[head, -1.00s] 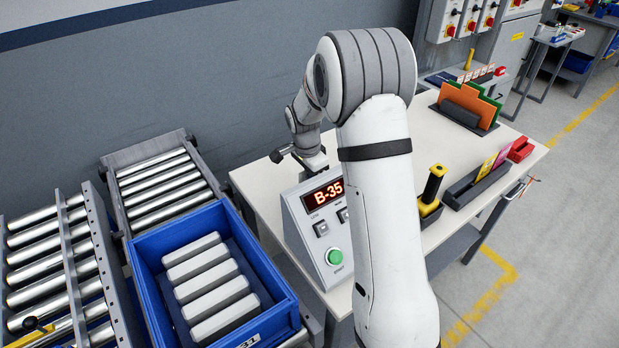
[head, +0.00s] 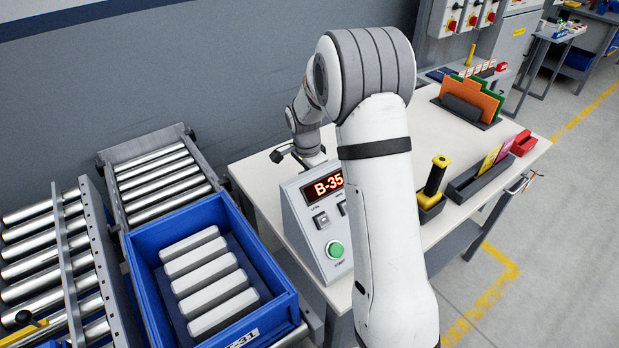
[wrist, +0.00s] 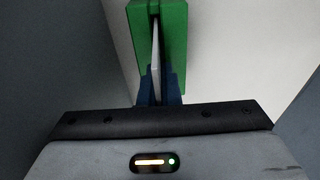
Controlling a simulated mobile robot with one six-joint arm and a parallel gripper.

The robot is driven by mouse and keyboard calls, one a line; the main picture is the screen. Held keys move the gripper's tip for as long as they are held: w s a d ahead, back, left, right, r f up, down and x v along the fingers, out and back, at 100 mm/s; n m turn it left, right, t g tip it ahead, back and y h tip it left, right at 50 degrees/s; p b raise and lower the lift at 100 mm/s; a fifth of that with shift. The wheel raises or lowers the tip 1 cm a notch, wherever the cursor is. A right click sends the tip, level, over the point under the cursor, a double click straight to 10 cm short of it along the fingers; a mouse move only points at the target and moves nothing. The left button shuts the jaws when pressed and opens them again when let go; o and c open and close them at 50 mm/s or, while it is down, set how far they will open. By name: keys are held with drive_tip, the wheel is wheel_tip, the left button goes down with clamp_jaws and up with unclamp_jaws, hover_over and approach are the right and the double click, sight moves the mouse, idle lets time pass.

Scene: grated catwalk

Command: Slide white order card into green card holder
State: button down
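In the wrist view, the green card holder (wrist: 177,30) stands at the top middle, with a narrow slot between its two green walls. The white order card (wrist: 155,55) shows edge-on as a thin white strip in line with that slot. My gripper (wrist: 159,88) has its blue fingers close together on the card's near end, just at the near side of the holder. The card's far part appears to lie between the holder's walls; how deep it sits cannot be told. In the head view my arm and the display box hide the gripper, card and green holder.
A display box (head: 320,230) reading B-35 stands on the pale table (head: 440,235). A blue tote (head: 283,315) with several pale blocks sits at the left by rollers (head: 160,180). A yellow-handled tool (head: 435,177), a dark card rack (head: 470,182) and an upright folder rack (head: 465,115) stand to the right.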

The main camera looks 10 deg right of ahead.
drive_tip(key=c, duration=1.2)
unclamp_jaws()
drive_tip(key=shift+w, duration=0.1)
drive_tip(key=shift+o, duration=0.2)
drive_tip(key=shift+r, duration=0.1)
wheel_tip(320, 180, up, 8)
drive_tip(key=p, duration=0.4)
